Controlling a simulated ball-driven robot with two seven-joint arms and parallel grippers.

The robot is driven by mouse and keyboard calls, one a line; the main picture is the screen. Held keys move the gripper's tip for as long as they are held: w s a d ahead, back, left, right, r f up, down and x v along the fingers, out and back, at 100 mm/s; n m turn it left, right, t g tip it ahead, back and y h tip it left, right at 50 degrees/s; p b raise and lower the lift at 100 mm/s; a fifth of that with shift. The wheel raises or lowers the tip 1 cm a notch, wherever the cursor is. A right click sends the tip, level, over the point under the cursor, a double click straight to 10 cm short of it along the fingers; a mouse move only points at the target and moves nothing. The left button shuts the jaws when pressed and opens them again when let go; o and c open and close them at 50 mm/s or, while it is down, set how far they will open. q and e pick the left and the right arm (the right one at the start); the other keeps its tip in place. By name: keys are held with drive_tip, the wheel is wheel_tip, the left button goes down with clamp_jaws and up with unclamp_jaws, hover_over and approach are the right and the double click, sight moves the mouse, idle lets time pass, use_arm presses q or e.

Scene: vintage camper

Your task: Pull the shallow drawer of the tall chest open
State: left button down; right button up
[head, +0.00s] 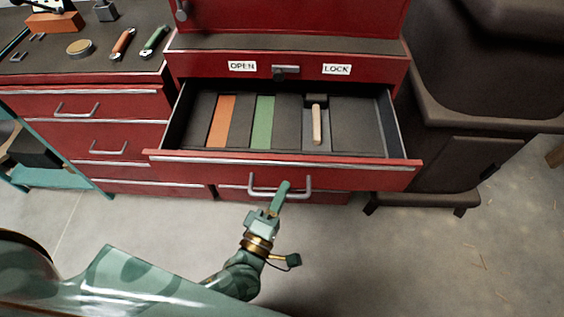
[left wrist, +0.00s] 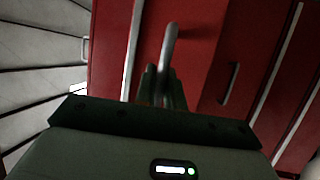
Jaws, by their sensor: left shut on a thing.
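The tall red chest (head: 290,95) stands in the middle of the head view, and its shallow drawer (head: 400,173) is pulled well out. Inside are an orange strip (head: 221,121), a green strip (head: 263,121) and a slot with a wooden-handled tool (head: 317,124). My left gripper (head: 281,190) is at the drawer's bar handle (head: 262,193), shut on it. In the left wrist view the handle (left wrist: 170,45) runs up from between the fingers (left wrist: 162,85). My right gripper is in neither view.
A low red cabinet (head: 90,90) stands at the left with tools and a tin (head: 80,47) on its top. A dark brown cabinet (head: 460,165) stands close at the right. A latch (head: 286,71) sits between OPEN and LOCK labels. The floor (head: 400,260) in front is clear.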

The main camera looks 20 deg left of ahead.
use_arm(q)
drive_tip(key=s+d, duration=0.2)
drive_tip(key=s, duration=0.4)
drive_tip(key=shift+s+p, duration=0.25)
drive_tip(key=shift+p, duration=0.15)
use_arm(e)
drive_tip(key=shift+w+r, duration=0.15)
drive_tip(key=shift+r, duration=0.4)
use_arm(q)
drive_tip(key=shift+a, duration=0.1)
drive_tip(key=c, duration=1.5)
unclamp_jaws()
drive_tip(key=shift+s+f, duration=0.1)
